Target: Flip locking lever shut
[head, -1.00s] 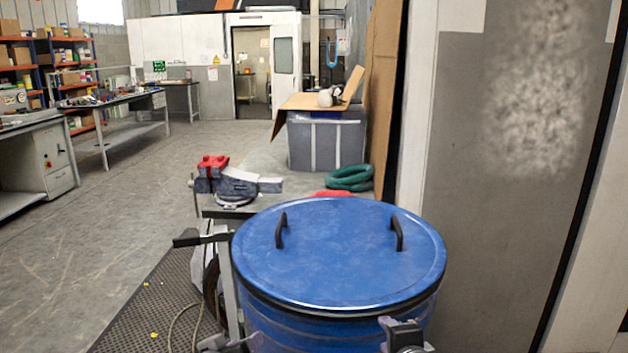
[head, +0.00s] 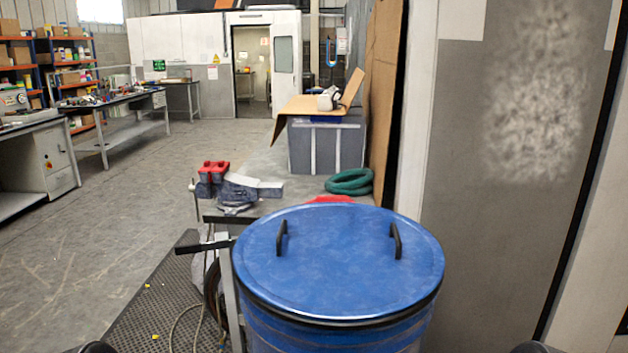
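A blue drum (head: 330,335) stands at the front centre with a round blue lid (head: 338,258) on it. The lid has two black handles (head: 281,238) on top, and a dark ring runs around its rim. A bar with a black grip (head: 200,245) sticks out to the left beside the drum's rim. It looks like the locking lever, standing out from the drum, but I cannot tell exactly where it joins. Neither gripper shows. Only dark rounded parts of my arms show at the bottom edge, left and right of the drum and apart from it.
A grey wall panel (head: 480,220) stands close on the right. A dark mat (head: 150,300) and open floor lie left.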

